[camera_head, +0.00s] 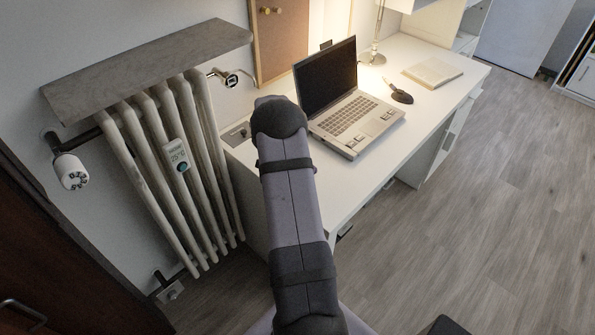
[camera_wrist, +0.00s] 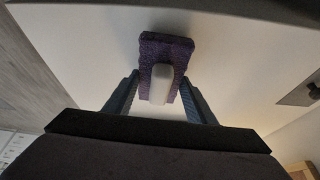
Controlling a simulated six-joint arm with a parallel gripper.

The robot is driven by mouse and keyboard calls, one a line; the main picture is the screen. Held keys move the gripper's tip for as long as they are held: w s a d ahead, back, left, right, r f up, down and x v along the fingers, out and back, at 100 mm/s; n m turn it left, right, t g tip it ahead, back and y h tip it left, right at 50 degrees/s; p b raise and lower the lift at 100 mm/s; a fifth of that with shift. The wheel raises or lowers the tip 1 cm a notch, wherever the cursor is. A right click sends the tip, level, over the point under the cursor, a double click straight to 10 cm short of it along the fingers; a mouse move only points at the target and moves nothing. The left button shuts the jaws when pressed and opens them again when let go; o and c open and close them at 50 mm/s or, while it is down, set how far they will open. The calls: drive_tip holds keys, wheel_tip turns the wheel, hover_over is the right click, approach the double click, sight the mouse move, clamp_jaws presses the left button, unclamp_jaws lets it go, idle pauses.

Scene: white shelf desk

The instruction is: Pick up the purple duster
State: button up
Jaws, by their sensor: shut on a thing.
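The purple duster (camera_wrist: 165,50) shows in the wrist view as a purple fuzzy block with a pale grey handle (camera_wrist: 160,84). My gripper (camera_wrist: 160,98) has its two blue-grey fingers on either side of the duster and is shut on it. The white desk surface (camera_wrist: 90,60) fills the view behind the duster. I cannot tell whether the duster touches the desk. In the head view the duster and my gripper are hidden behind my arm, which reaches over the near left end of the desk (camera_head: 345,190).
An open laptop (camera_head: 350,115) stands on the desk just right of my arm. A dark computer mouse (camera_head: 400,95), a notebook (camera_head: 433,72) and a lamp base (camera_head: 372,57) are farther back. A radiator (camera_head: 165,160) with a stone shelf (camera_head: 150,65) stands to the left.

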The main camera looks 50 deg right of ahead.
wheel_tip(320, 180, up, 10)
drive_tip(key=shift+f+b, duration=0.25)
drive_tip(key=shift+b, duration=0.55)
drive_tip(key=shift+o, duration=0.5)
